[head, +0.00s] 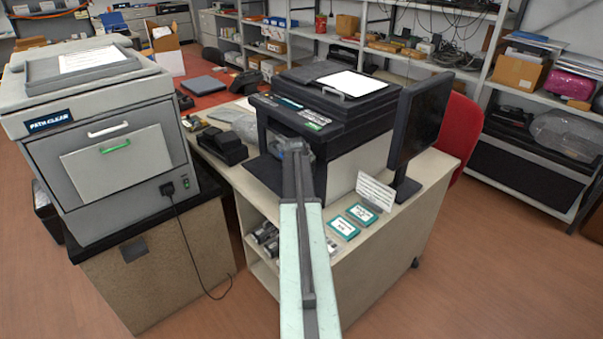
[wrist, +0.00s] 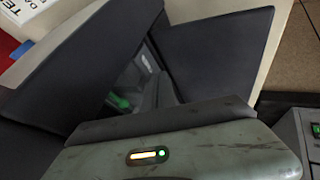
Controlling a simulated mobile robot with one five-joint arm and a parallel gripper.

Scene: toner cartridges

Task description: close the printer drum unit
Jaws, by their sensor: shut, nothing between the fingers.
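The black printer (head: 335,100) stands on a pale cabinet. Its front is open, and a dark flap (head: 262,173) lies lowered before the opening. In the wrist view a dark panel (wrist: 215,55) stands beside the opening. Inside are grey parts (wrist: 150,78) and a green piece (wrist: 120,102), which may belong to the drum unit; I cannot tell how far in it sits. My gripper (head: 291,147) is shut and empty at the printer's front, and my arm hides part of the opening. The grey housing with small lights across the bottom of the wrist view hides the lower part of it.
A monitor (head: 419,118) stands right of the printer. Two teal-edged boxes (head: 352,220) and a white sign (head: 375,190) sit on the cabinet top. A dark device (head: 222,145) lies left of the flap. A large grey machine (head: 110,150) stands at the left.

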